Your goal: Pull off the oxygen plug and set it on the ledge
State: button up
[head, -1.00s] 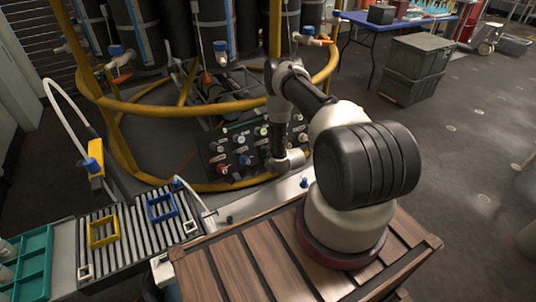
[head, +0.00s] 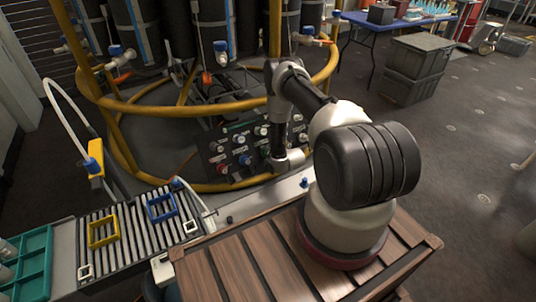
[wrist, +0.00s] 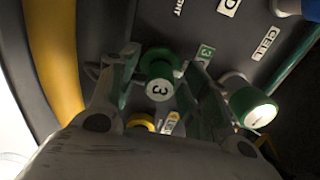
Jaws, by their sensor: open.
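In the wrist view, a green plug (wrist: 158,78) marked 3 sticks out of the dark panel (wrist: 222,45). My gripper (wrist: 166,62) is open, with one finger on each side of this plug; I cannot tell whether they touch it. I can read no oxygen label, so I cannot confirm which plug is the oxygen one. In the head view, the panel (head: 213,153) carries several coloured plugs, and my wrist is low at its right side; the fingers are not clear there. A pale ledge (head: 262,204) runs in front of the panel.
A green-ringed white plug (wrist: 252,108) is close to my right finger, and a yellow plug (wrist: 140,122) is below. A yellow rail (head: 190,108) curves around the panel. A blue cap (head: 304,183) stands on the ledge's right; much of its middle is bare.

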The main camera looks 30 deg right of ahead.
grip_shut()
jog(key=shift+s, duration=0.1)
jog(key=shift+v, duration=2.95)
